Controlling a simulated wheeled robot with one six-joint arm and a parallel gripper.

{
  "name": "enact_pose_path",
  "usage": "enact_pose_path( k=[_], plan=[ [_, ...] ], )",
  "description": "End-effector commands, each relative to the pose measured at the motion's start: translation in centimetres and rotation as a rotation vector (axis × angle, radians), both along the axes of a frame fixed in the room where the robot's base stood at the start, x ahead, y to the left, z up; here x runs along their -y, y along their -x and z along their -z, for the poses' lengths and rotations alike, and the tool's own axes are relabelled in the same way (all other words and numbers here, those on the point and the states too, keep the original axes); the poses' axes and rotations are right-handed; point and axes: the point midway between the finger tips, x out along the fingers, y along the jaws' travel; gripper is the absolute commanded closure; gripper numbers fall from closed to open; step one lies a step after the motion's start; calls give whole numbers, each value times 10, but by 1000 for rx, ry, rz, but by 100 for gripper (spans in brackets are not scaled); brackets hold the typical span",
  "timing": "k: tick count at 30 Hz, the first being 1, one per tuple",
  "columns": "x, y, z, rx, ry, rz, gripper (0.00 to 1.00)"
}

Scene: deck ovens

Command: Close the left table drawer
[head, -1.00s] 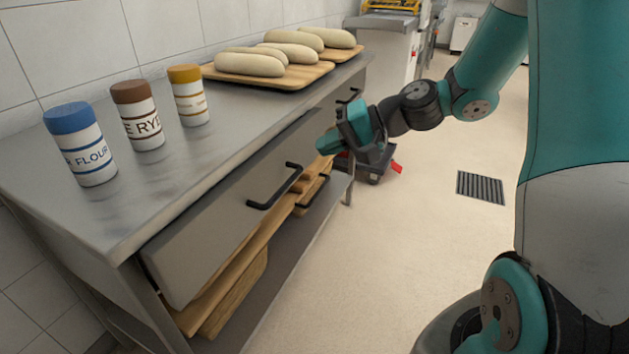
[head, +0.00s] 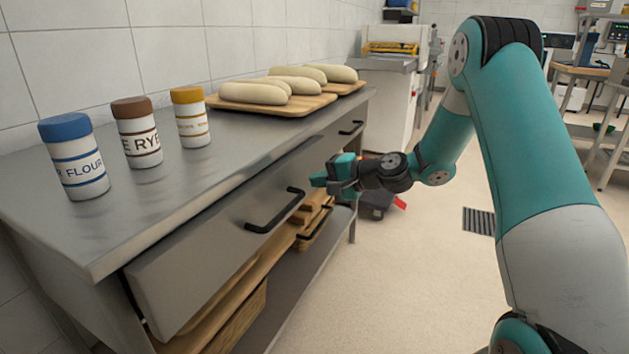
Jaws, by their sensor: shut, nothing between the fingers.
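The left table drawer (head: 215,255) has a grey metal front with a black bar handle (head: 277,212). Its front stands out a little from under the steel tabletop, so it looks partly open. How far it is out is hard to judge. My gripper (head: 318,179) is shut and empty. It is in the air beyond the handle, to the right of the drawer front, apart from both as far as I can see. The right drawer's handle (head: 351,128) shows farther along the table.
The steel table (head: 205,170) carries blue-capped (head: 75,165), brown-capped (head: 138,142) and yellow-capped (head: 191,125) jars, and dough loaves on boards (head: 270,109). Open floor (head: 400,270) lies right of the table, with a drain grate (head: 479,221).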

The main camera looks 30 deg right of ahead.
Motion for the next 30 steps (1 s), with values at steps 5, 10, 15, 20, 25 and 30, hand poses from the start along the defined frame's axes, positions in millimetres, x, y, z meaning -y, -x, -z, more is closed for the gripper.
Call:
enact_pose_path(
  k=[5,10,15,20,25,30],
  plan=[
    [-9,-12,1,0,1,-1,100],
    [-10,-15,0,-1,0,1,100],
    [-10,-15,0,-1,0,1,100],
    [-17,-23,-4,0,1,-3,100],
    [-35,-48,-4,1,1,-3,100],
    [-41,-57,-1,1,1,0,100]
  ],
)
